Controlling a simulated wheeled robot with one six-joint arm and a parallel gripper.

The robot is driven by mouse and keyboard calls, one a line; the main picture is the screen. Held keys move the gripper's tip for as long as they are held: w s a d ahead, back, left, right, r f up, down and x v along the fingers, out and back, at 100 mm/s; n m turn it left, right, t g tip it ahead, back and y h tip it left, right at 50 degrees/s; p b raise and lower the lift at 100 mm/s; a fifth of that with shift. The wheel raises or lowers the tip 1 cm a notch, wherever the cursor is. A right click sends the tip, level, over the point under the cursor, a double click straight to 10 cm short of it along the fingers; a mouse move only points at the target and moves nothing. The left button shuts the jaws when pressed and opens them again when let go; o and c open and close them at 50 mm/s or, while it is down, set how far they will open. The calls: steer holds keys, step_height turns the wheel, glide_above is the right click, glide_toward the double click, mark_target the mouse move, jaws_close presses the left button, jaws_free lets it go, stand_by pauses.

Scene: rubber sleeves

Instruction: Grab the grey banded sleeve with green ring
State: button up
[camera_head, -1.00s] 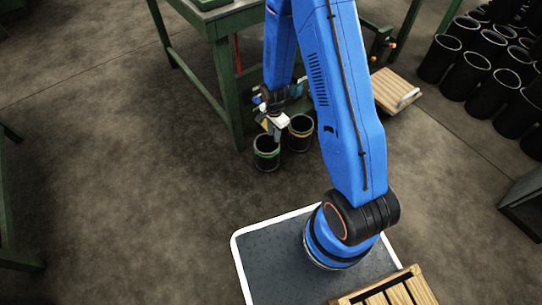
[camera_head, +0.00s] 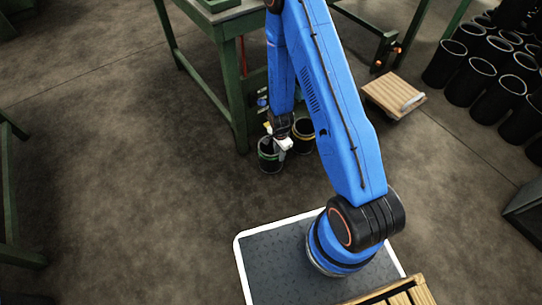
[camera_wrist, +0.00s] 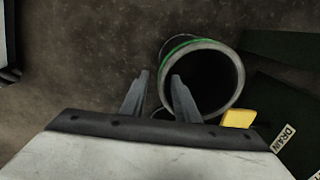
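The grey sleeve with the green ring (camera_head: 268,163) stands upright on the floor by the green table's leg. In the wrist view its open mouth and green-ringed rim (camera_wrist: 208,42) are seen from above. My gripper (camera_wrist: 160,77) is open, with its two fingers apart at the sleeve's left wall. The left finger is outside the sleeve and the right finger overlaps the mouth. I cannot tell how deep the fingers reach. In the head view my gripper (camera_head: 276,148) is at the sleeve's top and partly hides it.
A similar dark sleeve with an orange-yellow band (camera_head: 303,136) stands close on the right. The green table (camera_head: 240,105) is just behind. A wooden pallet (camera_head: 395,95) and several black sleeves (camera_head: 470,80) are farther right. The floor (camera_head: 140,200) at left is clear.

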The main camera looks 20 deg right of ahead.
mark_target(270, 163)
steer(key=shift+a+f, duration=0.15)
steer(key=shift+f, duration=2.05)
steer(key=shift+a+f, duration=0.15)
steer(key=shift+f, duration=2.05)
jaws_close()
